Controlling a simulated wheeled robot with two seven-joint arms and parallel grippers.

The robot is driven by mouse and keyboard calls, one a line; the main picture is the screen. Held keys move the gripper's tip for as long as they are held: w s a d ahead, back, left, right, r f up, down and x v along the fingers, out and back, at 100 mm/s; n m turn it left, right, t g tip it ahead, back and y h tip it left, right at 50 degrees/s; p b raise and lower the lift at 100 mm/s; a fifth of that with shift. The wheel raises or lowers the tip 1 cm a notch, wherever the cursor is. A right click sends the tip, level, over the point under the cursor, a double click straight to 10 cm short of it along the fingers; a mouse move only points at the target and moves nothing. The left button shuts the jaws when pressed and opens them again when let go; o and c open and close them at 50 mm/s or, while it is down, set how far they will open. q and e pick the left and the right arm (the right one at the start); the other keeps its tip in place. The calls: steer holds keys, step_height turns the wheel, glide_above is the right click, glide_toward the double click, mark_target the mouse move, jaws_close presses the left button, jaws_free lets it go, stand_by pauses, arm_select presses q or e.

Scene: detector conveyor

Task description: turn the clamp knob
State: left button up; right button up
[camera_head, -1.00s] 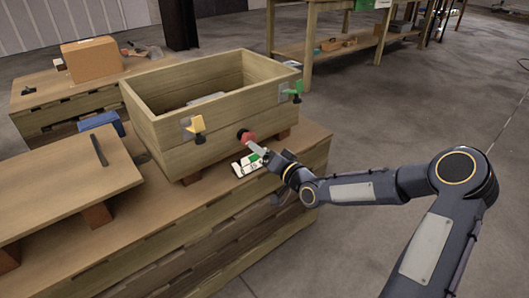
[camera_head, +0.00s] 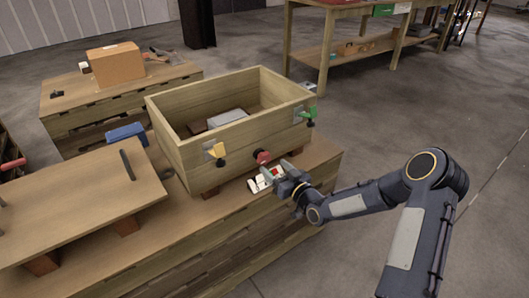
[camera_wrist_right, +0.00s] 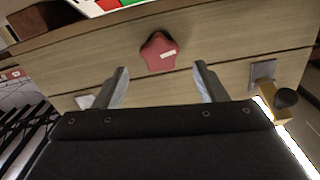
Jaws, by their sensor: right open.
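The red star-shaped clamp knob (camera_head: 262,157) sits on the front wall of the open wooden box (camera_head: 188,165), near its lower edge. In the right wrist view the knob (camera_wrist_right: 159,52) lies beyond and between my fingertips, with a gap. My right gripper (camera_head: 273,171) is open and empty, just in front of the knob. Its two fingers also show spread apart in the wrist view (camera_wrist_right: 160,76). A yellow clamp (camera_head: 217,153) and a green clamp (camera_head: 309,114) are on the box walls. My left gripper is not in view.
The box stands on blocks on a wooden bench (camera_head: 225,215).

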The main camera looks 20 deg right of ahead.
mark_target(266, 160)
steer(key=x, duration=0.6)
steer(key=shift+w+b, duration=0.3)
steer(key=shift+w, duration=0.05)
steer(key=shift+a, duration=0.1)
steer(key=c, duration=1)
